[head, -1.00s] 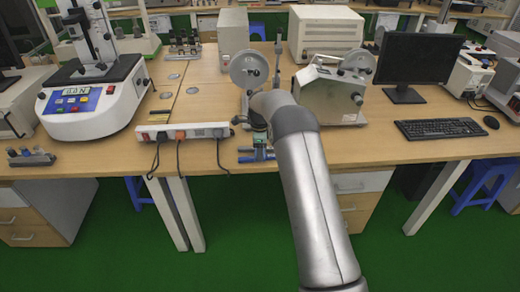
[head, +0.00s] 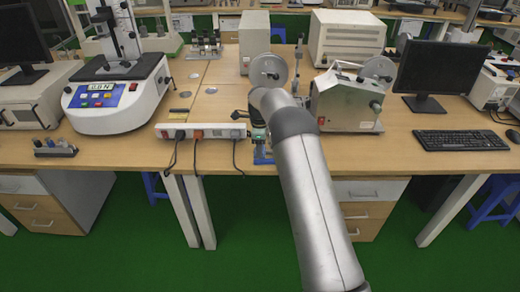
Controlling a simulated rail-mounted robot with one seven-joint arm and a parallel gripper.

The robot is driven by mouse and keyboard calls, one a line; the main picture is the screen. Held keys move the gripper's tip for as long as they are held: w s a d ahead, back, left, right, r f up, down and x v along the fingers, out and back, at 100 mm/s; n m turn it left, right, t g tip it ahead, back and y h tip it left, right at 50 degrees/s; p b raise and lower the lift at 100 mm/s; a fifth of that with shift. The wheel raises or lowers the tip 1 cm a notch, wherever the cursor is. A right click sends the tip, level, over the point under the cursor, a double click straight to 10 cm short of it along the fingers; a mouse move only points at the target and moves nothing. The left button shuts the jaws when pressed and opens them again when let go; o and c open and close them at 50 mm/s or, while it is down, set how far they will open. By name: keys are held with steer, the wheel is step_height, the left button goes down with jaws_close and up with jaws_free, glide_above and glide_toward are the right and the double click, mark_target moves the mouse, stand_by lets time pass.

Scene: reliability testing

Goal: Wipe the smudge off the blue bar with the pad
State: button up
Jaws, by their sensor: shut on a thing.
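The blue bar (head: 263,160) lies at the front edge of the wooden bench, just right of the white power strip. Only its left part shows, because my arm covers the rest. My gripper (head: 260,136) points down over the bar at the end of my silver arm, and the arm's wrist hides most of it. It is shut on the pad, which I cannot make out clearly. I cannot tell whether the pad touches the bar. The smudge is not visible from here.
The power strip (head: 203,131) with plugged cables sits close on the left. A grey machine with reels (head: 345,100) stands close on the right. A monitor (head: 428,70) and keyboard (head: 462,140) are farther right. A white tester (head: 115,95) stands at the left.

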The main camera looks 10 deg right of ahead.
steer(key=shift+r+p, duration=1.05)
steer(key=shift+r, duration=1.2)
